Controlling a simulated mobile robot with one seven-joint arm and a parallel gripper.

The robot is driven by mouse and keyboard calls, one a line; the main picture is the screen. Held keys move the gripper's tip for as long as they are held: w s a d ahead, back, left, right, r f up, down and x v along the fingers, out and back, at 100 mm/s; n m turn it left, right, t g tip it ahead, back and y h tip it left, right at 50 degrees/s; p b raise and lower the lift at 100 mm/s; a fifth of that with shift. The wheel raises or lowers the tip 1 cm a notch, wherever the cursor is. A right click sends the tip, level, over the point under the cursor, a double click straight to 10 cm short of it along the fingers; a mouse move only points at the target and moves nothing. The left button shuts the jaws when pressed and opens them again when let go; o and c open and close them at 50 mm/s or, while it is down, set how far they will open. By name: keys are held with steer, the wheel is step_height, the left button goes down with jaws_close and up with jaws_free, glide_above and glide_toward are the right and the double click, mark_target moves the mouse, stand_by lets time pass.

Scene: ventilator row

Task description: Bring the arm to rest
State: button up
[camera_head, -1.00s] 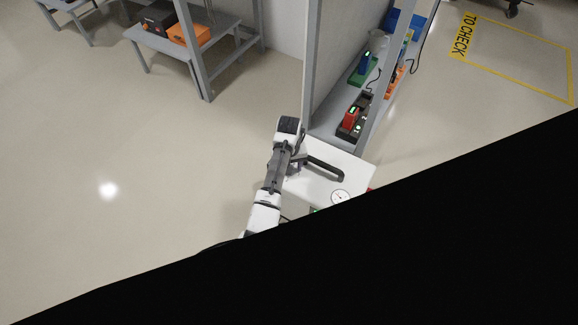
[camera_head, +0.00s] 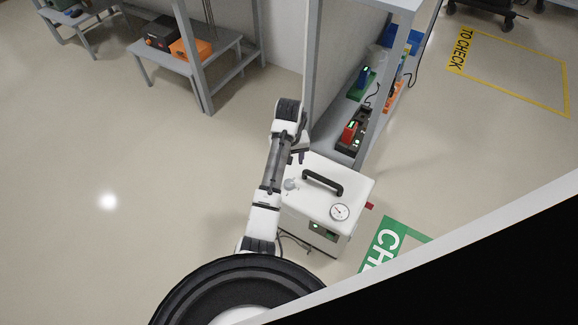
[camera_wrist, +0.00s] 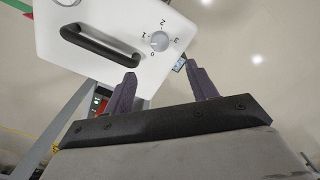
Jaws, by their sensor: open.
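My arm reaches out beside a white ventilator box in the head view. My gripper (camera_wrist: 162,88) shows in the wrist view with its two dark fingers apart and nothing between them. In the head view the fingers are small, near the box's back left corner. The white box (camera_head: 350,188) has a black handle (camera_head: 323,184), a round gauge (camera_head: 340,212) and a grey knob (camera_head: 291,184) on top. In the wrist view the knob (camera_wrist: 160,41), marked with numbers, lies beyond the fingertips, apart from them. The knob's pointer setting is too small to tell.
A grey shelf (camera_head: 330,137) with chargers and bins stands behind the box. A low grey table (camera_head: 221,63) with a black and an orange case stands at the back left. The floor (camera_head: 110,150) on the left is clear. A yellow "TO CHECK" outline (camera_head: 510,41) is at the right.

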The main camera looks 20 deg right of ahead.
steer(key=shift+r, duration=0.45)
